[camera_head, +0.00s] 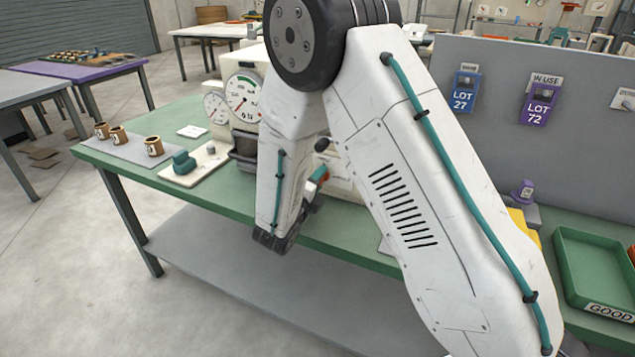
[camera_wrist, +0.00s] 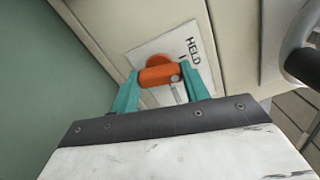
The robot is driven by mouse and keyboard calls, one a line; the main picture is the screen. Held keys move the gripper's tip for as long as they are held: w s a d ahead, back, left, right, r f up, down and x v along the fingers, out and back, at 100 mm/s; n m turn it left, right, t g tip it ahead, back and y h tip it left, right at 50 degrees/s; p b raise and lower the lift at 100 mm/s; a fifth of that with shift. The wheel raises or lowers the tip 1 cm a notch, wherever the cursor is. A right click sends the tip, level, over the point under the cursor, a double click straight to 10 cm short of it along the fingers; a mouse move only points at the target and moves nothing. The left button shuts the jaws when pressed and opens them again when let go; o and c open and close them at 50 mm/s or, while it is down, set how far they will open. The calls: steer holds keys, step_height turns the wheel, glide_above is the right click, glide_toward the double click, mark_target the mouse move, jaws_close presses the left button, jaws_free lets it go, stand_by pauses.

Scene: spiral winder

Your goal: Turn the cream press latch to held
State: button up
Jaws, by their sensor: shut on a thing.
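The latch is an orange handle (camera_wrist: 159,75) on a white plate (camera_wrist: 150,47) on the cream press (camera_wrist: 100,15). My gripper (camera_wrist: 161,76) has its teal fingers on either side of the orange handle and is shut on it. The word HELD stands on the plate above and right of the handle, with a small mark under it. Part of the plate is hidden by the fingers.
The press stands on a green table (camera_head: 225,205). Left of it are a cream board (camera_head: 205,165) with a teal part and several brown cups (camera_head: 154,146) on a grey mat. Two gauges (camera_head: 243,95) sit at the press's upper left. A green tray (camera_head: 590,270) marked GOOD is at right.

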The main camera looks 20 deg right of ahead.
steer(key=shift+n, duration=1.2)
steer(key=o, duration=1)
steer(key=shift+a, duration=0.1)
steer(key=v, duration=0.7)
steer(key=shift+s+a, duration=0.2)
steer(key=shift+s, duration=0.1)
steer(key=shift+r, duration=0.1)
